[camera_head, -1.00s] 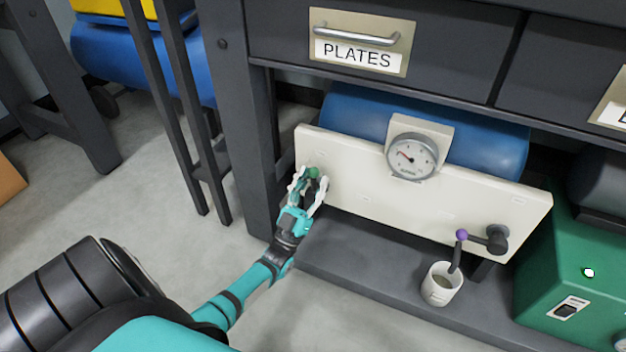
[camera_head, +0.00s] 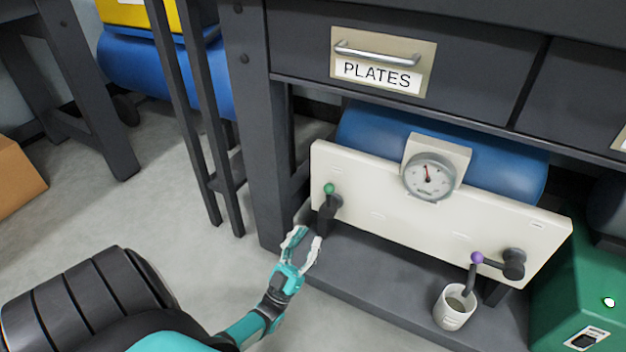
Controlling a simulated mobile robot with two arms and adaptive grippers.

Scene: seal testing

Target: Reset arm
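My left gripper (camera_head: 303,241) is open and empty, in front of and below the left end of the cream panel (camera_head: 380,205). It is apart from the green-knobbed black lever (camera_head: 329,203) on that panel. My teal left forearm (camera_head: 250,325) comes in from the bottom. A round gauge (camera_head: 428,177) sits on the panel, its needle pointing about straight up. A purple-knobbed valve (camera_head: 477,258) is at the panel's right end. My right gripper is not in view.
A white cup (camera_head: 454,306) stands under the right valve on the dark lower shelf (camera_head: 380,292). A blue tank (camera_head: 500,168) lies behind the panel. A green box (camera_head: 570,285) stands at right. Dark bench legs (camera_head: 262,130) stand at left.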

